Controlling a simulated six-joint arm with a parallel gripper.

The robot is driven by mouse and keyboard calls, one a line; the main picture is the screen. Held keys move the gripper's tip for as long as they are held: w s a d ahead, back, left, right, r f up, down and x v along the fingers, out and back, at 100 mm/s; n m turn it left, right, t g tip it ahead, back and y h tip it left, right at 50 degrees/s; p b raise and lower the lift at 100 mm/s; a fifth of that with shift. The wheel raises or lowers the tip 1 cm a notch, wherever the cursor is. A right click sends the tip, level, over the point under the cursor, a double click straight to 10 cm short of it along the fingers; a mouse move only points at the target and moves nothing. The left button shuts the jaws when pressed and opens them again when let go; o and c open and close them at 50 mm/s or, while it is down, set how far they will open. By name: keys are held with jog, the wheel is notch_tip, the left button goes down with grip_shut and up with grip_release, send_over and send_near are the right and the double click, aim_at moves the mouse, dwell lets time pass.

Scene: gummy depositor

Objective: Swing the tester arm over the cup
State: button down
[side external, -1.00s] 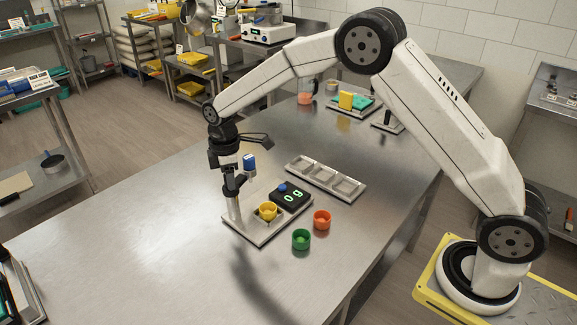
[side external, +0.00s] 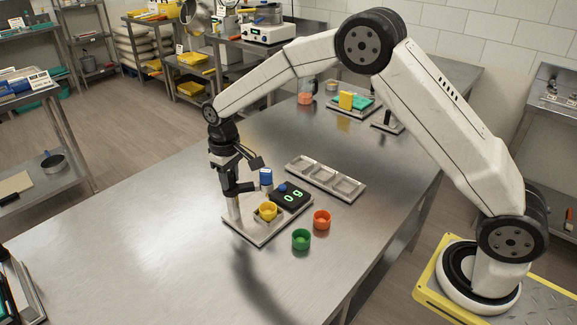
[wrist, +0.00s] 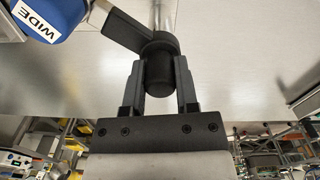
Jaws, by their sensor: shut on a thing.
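The tester stands on a metal base plate (side external: 245,232) with an upright post (side external: 235,208). Its black swing arm (side external: 244,188) carries a blue head (side external: 266,177), labelled WIDE in the wrist view (wrist: 52,18). The yellow cup (side external: 268,212) sits upright on the plate, and the head shows above it in the side view. I cannot tell whether the head is exactly over the cup. My gripper (side external: 229,186) is shut on the arm's black knob (wrist: 159,70), above the post. The cup is out of the wrist view.
A black readout (side external: 291,197) with green digits and a blue button is beside the cup. Green (side external: 301,240) and orange (side external: 322,220) cups stand in front. A metal tray (side external: 325,178) with empty compartments lies behind.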

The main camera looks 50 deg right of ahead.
aim_at(230, 174)
jog(key=shift+r+m, duration=0.1)
jog(key=shift+m, duration=1.1)
jog(key=shift+c, duration=1.8)
grip_release()
jog(key=shift+r, duration=3.9)
jog(key=shift+s, duration=0.1)
